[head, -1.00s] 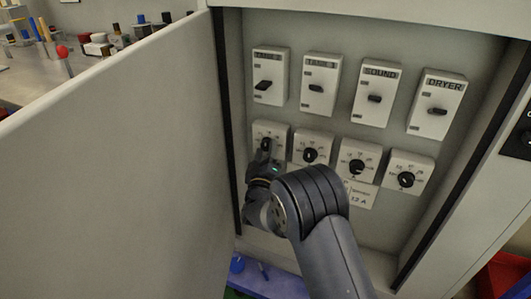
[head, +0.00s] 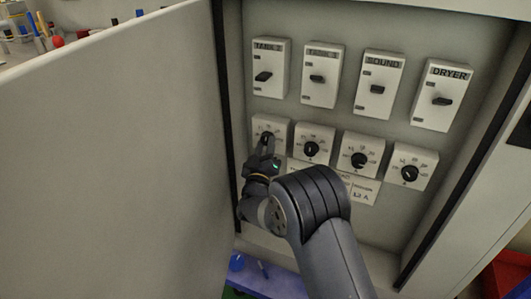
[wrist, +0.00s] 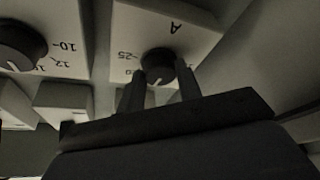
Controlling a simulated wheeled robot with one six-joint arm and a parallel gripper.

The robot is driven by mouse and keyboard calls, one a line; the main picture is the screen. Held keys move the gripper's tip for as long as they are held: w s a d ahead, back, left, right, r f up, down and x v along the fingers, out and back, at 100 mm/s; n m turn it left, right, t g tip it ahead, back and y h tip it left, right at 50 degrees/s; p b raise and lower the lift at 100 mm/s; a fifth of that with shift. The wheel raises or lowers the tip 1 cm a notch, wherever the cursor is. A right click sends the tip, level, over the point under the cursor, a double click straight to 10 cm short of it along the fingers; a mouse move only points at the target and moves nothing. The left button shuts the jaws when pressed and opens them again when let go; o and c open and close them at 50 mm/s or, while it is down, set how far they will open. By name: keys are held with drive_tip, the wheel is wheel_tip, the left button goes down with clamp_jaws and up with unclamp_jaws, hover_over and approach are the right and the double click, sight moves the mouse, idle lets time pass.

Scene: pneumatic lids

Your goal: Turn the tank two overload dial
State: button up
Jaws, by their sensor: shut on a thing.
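The leftmost dial of the lower row (head: 280,125) is a white box with a printed scale and a black knob. It sits below the leftmost switch, whose label is too blurred to read surely. My gripper (head: 267,143) reaches up to this dial from below and hides most of the knob in the head view. In the wrist view the knob (wrist: 158,63) with its white pointer mark sits between the two fingers of my gripper (wrist: 160,86), which are shut on it. Part of the scale, with "25" and "A", shows beside it.
The other dials, such as the second one (head: 311,148), stand close to the right. Switch boxes, such as SOUND (head: 380,86) and DRYER (head: 440,97), line the row above. The open cabinet door (head: 120,150) is close on the left. A paper label is partly hidden by my arm.

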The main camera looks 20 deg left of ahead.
drive_tip(key=m+h+b, duration=0.1)
drive_tip(key=m, duration=0.1)
drive_tip(key=m+b, duration=0.2)
drive_tip(key=m+t+h+b, duration=0.1)
drive_tip(key=b, duration=0.1)
drive_tip(key=shift+a+f+m+h, duration=0.2)
drive_tip(key=shift+f+m+h, duration=0.1)
drive_tip(key=shift+f+m, duration=0.1)
drive_tip(key=shift+a+r+m+h+b, duration=0.1)
drive_tip(key=shift+r+m+h+b, duration=0.1)
drive_tip(key=shift+m+h+b, duration=1.35)
drive_tip(key=shift+m+p, duration=0.5)
drive_tip(key=shift+m, duration=0.25)
drive_tip(key=o, duration=1)
drive_tip(key=shift+r+y, duration=0.1)
drive_tip(key=shift+y, duration=0.25)
drive_tip(key=shift+c, duration=0.2)
drive_tip(key=shift+r, duration=0.1)
wheel_tip(320, 180, up, 10)
drive_tip(key=p, duration=0.4)
